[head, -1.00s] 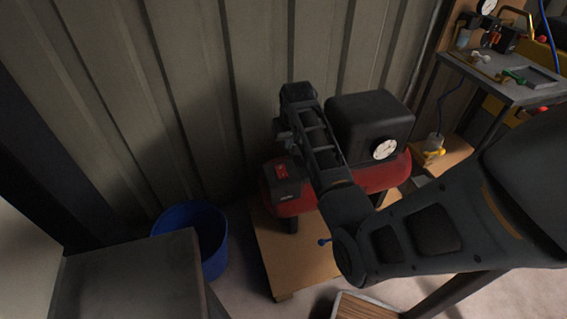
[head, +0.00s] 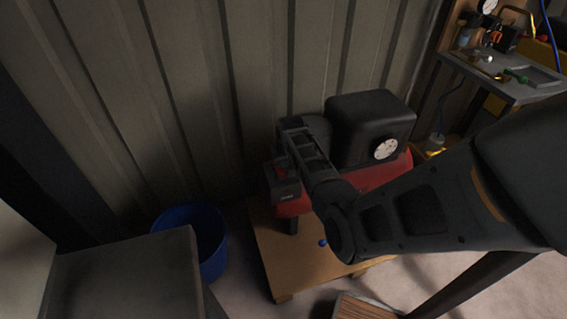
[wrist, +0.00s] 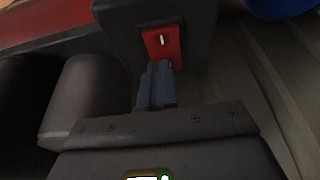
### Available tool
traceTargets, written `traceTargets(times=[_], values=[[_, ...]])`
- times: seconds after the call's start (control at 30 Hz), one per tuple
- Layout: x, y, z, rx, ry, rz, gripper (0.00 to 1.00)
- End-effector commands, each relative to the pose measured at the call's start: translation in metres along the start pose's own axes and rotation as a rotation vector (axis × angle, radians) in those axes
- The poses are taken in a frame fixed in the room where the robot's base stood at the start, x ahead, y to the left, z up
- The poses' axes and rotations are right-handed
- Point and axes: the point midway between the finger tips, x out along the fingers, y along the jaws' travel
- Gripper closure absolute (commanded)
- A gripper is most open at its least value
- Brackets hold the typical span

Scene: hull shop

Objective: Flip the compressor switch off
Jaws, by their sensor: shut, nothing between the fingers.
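The compressor (head: 375,178) has a red tank, a black housing and a round white gauge, and stands on a wooden base by the wall. Its dark switch box (head: 286,191) with a red switch (head: 280,172) is at its left end, partly behind my arm in the head view. In the wrist view the red switch (wrist: 161,46) with a white mark is on the dark box just beyond my gripper (wrist: 160,66). My gripper is shut and empty, its fingertips at the switch's lower edge. I cannot tell whether they touch it.
A blue bucket (head: 205,238) stands on the floor left of the compressor. A grey surface (head: 125,280) is at the front left. A workbench (head: 510,85) with tools is at the back right. The ribbed wall (head: 200,90) is close behind the compressor.

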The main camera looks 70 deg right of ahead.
Motion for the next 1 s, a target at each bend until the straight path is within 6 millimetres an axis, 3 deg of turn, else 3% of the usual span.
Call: traceTargets(times=[0.67, 1.0], values=[[0.005, 0.0, 0.001, 0.0, -0.044, 0.001, 1.0], [-0.001, 0.0, 0.014, 0.0, -0.05, 0.001, 1.0]])
